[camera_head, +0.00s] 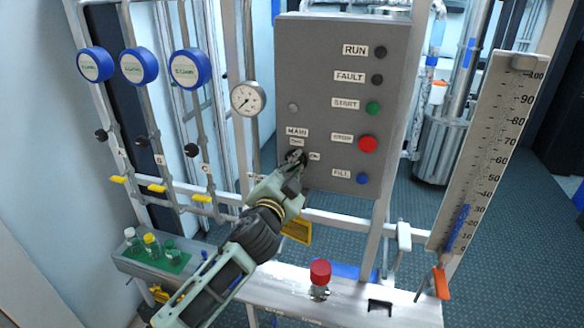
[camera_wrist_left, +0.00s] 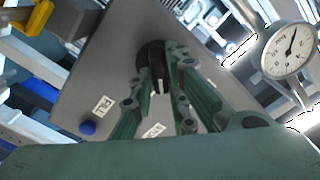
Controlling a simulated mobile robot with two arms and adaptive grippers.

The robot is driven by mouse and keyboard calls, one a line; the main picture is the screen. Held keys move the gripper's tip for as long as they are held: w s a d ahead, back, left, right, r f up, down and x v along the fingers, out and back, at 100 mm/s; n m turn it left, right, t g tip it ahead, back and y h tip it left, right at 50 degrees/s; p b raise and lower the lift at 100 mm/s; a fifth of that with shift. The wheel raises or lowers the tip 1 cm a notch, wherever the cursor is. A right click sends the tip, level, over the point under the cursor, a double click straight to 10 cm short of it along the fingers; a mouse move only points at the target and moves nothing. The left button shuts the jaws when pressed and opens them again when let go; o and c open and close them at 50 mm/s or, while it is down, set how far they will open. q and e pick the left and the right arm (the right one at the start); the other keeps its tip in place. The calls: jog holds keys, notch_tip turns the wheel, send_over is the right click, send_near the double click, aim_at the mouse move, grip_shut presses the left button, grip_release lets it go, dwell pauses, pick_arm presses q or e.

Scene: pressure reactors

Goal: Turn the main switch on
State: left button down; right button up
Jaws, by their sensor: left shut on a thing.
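The main switch is a black rotary knob (camera_wrist_left: 152,62) on the lower left of the grey control panel (camera_head: 320,60), below the MAIN label (camera_head: 297,132). My left gripper (camera_head: 293,160) is at the knob, its fingers closed around it. In the left wrist view the green fingers of my left gripper (camera_wrist_left: 163,85) lie on either side of the knob, which shows a pale mark. The gripper hides most of the knob in the head view, so its exact setting cannot be read there. My right gripper is not in view.
The panel also carries a green START button (camera_head: 373,108), a red button (camera_head: 368,144) and a blue FILL button (camera_head: 362,178). A pressure gauge (camera_head: 248,98) is left of the panel. A red-topped valve (camera_head: 320,272) stands below on the white beam.

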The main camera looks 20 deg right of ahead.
pick_arm(q)
jog(key=m, duration=0.5)
jog(key=shift+f+m+p, duration=0.15)
jog(key=shift+m+p, duration=0.15)
jog(key=shift+p, duration=0.05)
jog(key=shift+f+m+p, duration=0.1)
jog(key=shift+m+p, duration=0.2)
jog(key=shift+m, duration=1.5)
jog(key=shift+s, duration=0.1)
jog(key=c, duration=1.7)
grip_release()
jog(key=v, duration=1.2)
jog(key=shift+f, duration=0.1)
